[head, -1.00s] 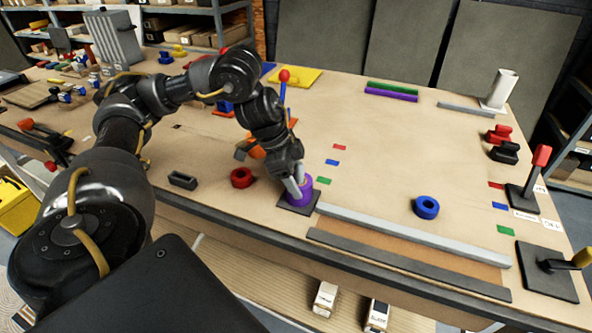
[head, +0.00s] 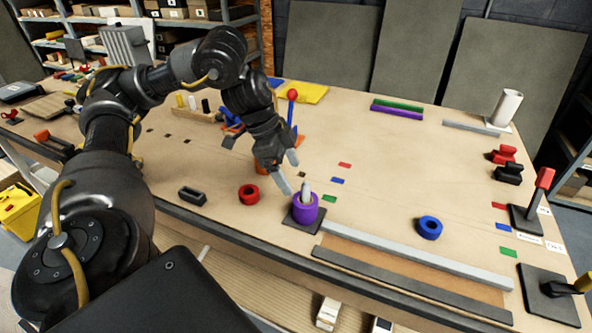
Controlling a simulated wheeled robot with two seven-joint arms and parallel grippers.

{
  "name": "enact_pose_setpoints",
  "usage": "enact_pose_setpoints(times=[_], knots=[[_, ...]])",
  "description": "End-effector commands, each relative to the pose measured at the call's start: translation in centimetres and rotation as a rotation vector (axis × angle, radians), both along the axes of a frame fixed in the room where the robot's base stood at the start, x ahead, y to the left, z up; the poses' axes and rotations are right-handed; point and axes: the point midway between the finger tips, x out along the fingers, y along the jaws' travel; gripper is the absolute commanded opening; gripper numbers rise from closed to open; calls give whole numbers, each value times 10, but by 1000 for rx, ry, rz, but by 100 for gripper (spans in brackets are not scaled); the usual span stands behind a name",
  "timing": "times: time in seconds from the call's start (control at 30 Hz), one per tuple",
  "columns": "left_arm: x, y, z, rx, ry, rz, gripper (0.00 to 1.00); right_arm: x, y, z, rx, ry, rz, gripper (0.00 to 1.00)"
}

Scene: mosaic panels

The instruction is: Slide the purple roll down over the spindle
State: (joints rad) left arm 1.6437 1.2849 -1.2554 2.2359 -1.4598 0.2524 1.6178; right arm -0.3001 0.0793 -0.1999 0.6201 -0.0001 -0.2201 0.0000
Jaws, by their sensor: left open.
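The purple roll (head: 305,213) sits around the pale spindle (head: 306,188), whose tip stands out above the roll. The spindle rises from a dark square base (head: 289,222) near the table's front edge. The roll looks upright and low on the spindle; whether it touches the base all round is hard to tell. My left gripper (head: 286,172) is open and empty, just above and to the left of the roll, apart from it. My right gripper is not in view.
A red roll (head: 249,194) and a dark block (head: 192,196) lie left of the spindle. A blue roll (head: 429,228) lies to the right. A grey rail (head: 400,254) runs along the front. The table's middle right is mostly clear.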

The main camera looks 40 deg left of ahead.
Motion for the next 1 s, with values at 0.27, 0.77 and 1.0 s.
enact_pose_setpoints(times=[0.27,0.77,1.0], knots=[[-5,7,20,0,0,0,79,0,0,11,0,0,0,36],[-5,7,19,-1,1,0,79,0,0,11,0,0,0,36],[-5,7,19,0,0,-1,79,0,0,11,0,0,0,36]])
